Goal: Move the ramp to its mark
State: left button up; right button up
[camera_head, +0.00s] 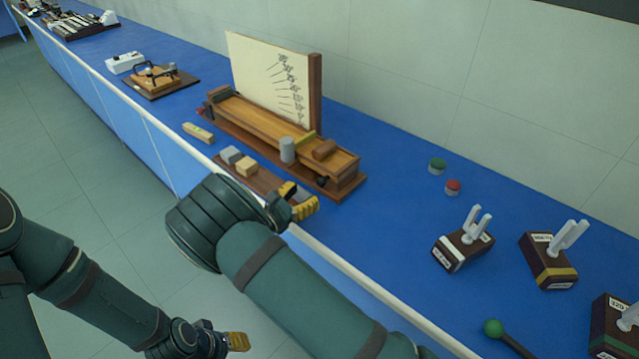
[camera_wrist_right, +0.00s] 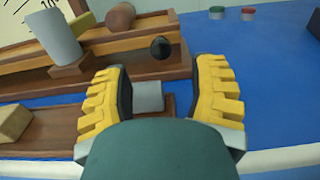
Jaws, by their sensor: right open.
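The ramp (camera_head: 258,119) is a long wooden incline on a brown base, in the middle of the blue bench before an upright white drawing board. A grey cylinder (camera_head: 288,150) and a brown roller-like piece (camera_head: 324,150) are at its right end, with a dark knob (camera_head: 321,181) on its front. It also shows in the wrist view (camera_wrist_right: 115,62). I cannot make out a mark. My right gripper (camera_head: 299,203) is open in front of the ramp's right end; in the wrist view a grey block (camera_wrist_right: 148,96) shows between its fingers (camera_wrist_right: 160,105). My left gripper (camera_head: 236,341) is low, off the bench; its jaws are unclear.
A brown tray (camera_head: 262,182) with grey and tan blocks lies before the ramp, partly behind my right arm. Two small jars (camera_head: 437,166) and tuning forks on wooden boxes (camera_head: 462,246) stand to the right. A green-headed mallet (camera_head: 494,328) lies near the front edge.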

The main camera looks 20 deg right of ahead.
aim_at(319, 183)
jog(key=x, duration=0.6)
jog(key=shift+w+d, duration=0.1)
jog(key=shift+d, duration=0.15)
grip_shut()
